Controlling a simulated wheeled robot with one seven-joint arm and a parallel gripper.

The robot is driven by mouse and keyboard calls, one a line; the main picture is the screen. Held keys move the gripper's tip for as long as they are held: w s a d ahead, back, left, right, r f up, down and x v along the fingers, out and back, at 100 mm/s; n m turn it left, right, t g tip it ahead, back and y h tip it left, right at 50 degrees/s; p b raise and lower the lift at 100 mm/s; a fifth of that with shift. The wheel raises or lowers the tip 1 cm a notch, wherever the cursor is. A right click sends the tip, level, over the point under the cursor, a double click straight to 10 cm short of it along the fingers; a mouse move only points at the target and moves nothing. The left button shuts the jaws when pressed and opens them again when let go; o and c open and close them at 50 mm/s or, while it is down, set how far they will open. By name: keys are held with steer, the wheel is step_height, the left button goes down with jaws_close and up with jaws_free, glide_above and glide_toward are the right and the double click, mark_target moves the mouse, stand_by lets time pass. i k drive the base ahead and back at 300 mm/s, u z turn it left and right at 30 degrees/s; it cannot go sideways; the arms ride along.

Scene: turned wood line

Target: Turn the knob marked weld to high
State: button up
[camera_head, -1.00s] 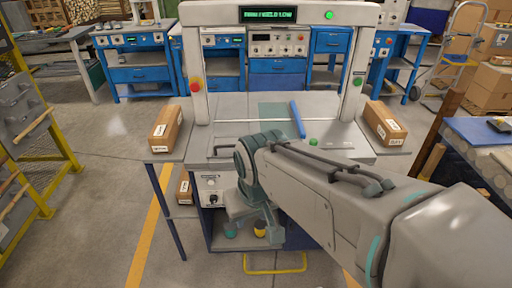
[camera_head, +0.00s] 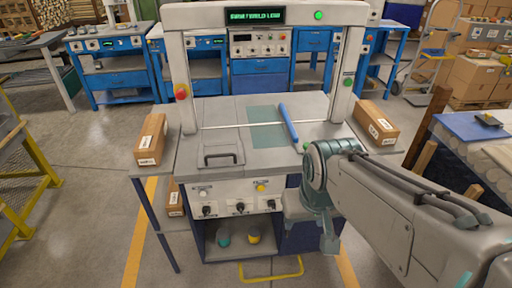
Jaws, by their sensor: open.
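A grey machine front panel (camera_head: 222,198) carries three dark knobs: a left knob (camera_head: 207,210), a middle knob (camera_head: 240,208) and a right knob (camera_head: 270,204). Their labels are too small to read, so I cannot tell which is marked weld. The green display (camera_head: 255,16) on top seems to end in "WELD LOW". My gripper (camera_head: 304,208) is at the right of the panel, to the right of the right knob and apart from it. It is open; its fingertips are mostly hidden by my wrist.
A white button (camera_head: 203,191) and a yellow button (camera_head: 261,188) sit above the knobs. A blue bar (camera_head: 288,121) lies on the worktop. Cardboard boxes stand on the left (camera_head: 151,140) and right (camera_head: 376,122) side shelves. A yellow floor rail (camera_head: 270,277) is below.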

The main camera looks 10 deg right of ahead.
mark_target(271, 203)
steer(key=z, duration=2.05)
steer(key=k, duration=0.9)
steer(key=u, duration=1.5)
steer(key=i, duration=0.5)
steer(key=z, duration=0.05)
